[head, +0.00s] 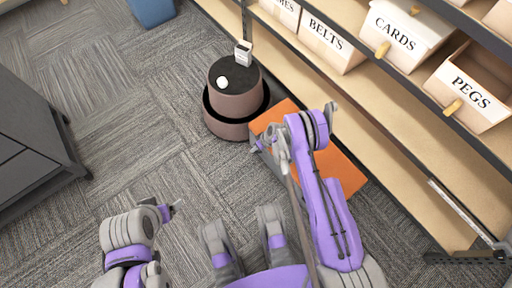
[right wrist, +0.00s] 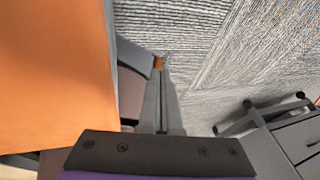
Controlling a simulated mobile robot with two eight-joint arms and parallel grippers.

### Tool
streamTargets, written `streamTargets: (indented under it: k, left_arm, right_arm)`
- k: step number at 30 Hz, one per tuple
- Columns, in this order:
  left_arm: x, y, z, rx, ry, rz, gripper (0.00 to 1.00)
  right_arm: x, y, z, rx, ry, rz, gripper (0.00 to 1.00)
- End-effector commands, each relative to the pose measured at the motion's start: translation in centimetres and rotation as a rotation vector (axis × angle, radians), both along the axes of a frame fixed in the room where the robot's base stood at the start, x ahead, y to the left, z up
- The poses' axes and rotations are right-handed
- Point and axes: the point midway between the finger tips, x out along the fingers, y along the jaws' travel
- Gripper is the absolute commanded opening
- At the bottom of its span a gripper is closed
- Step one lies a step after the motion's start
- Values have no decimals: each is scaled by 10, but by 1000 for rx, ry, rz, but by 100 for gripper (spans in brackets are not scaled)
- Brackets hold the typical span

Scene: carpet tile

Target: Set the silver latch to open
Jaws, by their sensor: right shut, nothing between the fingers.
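I cannot make out a silver latch for certain in either view. An orange-topped low box (head: 340,167) with a grey side stands on the carpet beside the shelf; its orange top also fills the left of the right wrist view (right wrist: 55,70). My right gripper (head: 257,147) is at the box's left edge in the head view, shut and empty. In the right wrist view its fingers (right wrist: 161,75) are together, close beside the box's grey side; I cannot tell whether they touch it. My left gripper (head: 172,210) is low at the left over the carpet, too small to read.
A round brown two-tier stand (head: 237,103) carries a white disc (head: 222,82) and a small white box (head: 243,53). Shelves with labelled bins, such as PEGS (head: 470,90), line the right. A dark cabinet (head: 30,135) stands left. Carpet between is clear.

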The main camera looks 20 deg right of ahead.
Motion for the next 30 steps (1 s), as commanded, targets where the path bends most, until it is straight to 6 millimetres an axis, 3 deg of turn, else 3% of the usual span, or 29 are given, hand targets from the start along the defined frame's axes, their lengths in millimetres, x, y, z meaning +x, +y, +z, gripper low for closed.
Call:
streamTargets:
  k: [11, 30]
  left_arm:
    - [0, 0, 1, 0, 0, 0, 85]
    - [0, 0, 1, 0, 0, 0, 85]
  right_arm:
    - [-6, 16, -13, -1, 0, 2, 0]
    - [-1, 4, -6, 0, 0, -1, 0]
